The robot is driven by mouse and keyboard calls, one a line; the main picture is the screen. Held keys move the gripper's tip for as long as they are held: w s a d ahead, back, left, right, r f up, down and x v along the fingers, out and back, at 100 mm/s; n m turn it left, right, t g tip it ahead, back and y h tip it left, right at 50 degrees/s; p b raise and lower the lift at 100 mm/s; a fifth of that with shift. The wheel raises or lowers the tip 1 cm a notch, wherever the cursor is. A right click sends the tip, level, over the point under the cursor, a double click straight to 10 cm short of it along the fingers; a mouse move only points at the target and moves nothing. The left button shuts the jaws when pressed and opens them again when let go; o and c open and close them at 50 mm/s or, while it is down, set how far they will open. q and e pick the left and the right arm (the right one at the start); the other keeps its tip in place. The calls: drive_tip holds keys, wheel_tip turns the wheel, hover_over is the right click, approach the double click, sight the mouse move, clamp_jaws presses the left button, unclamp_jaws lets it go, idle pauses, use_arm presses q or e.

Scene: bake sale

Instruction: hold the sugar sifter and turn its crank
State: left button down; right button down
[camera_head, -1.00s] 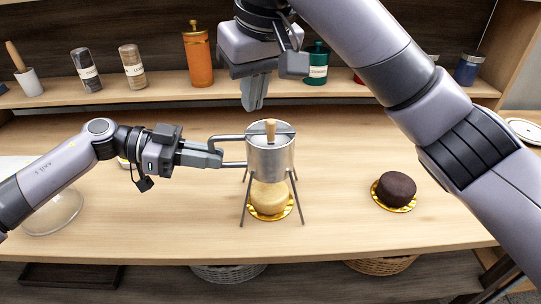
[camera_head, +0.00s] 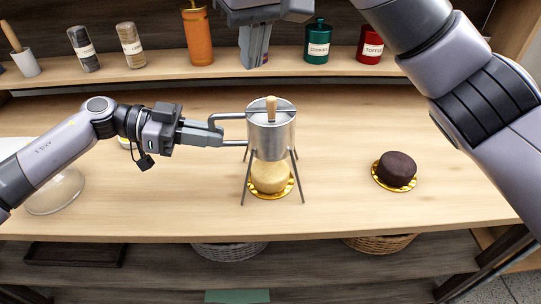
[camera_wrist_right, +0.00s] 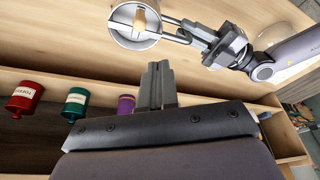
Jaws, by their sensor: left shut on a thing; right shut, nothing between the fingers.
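The sugar sifter (camera_head: 271,138) is a silver metal can on thin splayed legs. It stands upright over a pale yellow cake (camera_head: 268,178) on a gold board. Its crank has a wooden knob (camera_head: 271,106) on a bar across the open top; the knob also shows in the right wrist view (camera_wrist_right: 140,19). My left gripper (camera_head: 214,134) is shut on the sifter's side handle (camera_head: 232,115), left of the can. My right gripper (camera_head: 254,46) is shut and empty above and behind the sifter, apart from the knob. Its closed fingers show in the right wrist view (camera_wrist_right: 157,85).
A dark cake (camera_head: 397,167) on a gold board lies to the right. A clear glass dish (camera_head: 55,193) is at the left. The back shelf (camera_head: 170,72) holds jars, an orange bottle (camera_head: 198,38), a green canister (camera_head: 317,42) and a red canister (camera_head: 370,44). The front tabletop is mostly clear.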

drive_tip(key=d+r, duration=0.2)
drive_tip(key=d, duration=0.4)
drive_tip(key=shift+f, duration=2.25)
drive_tip(key=w, duration=0.5)
drive_tip(key=a, duration=0.6)
drive_tip(key=shift+s+a, duration=0.1)
drive_tip(key=shift+a, duration=0.3)
drive_tip(key=s, duration=0.6)
drive_tip(key=shift+s+d, duration=0.25)
drive_tip(key=shift+d, duration=0.1)
drive_tip(key=shift+f, duration=1.75)
drive_tip(key=shift+d, duration=0.1)
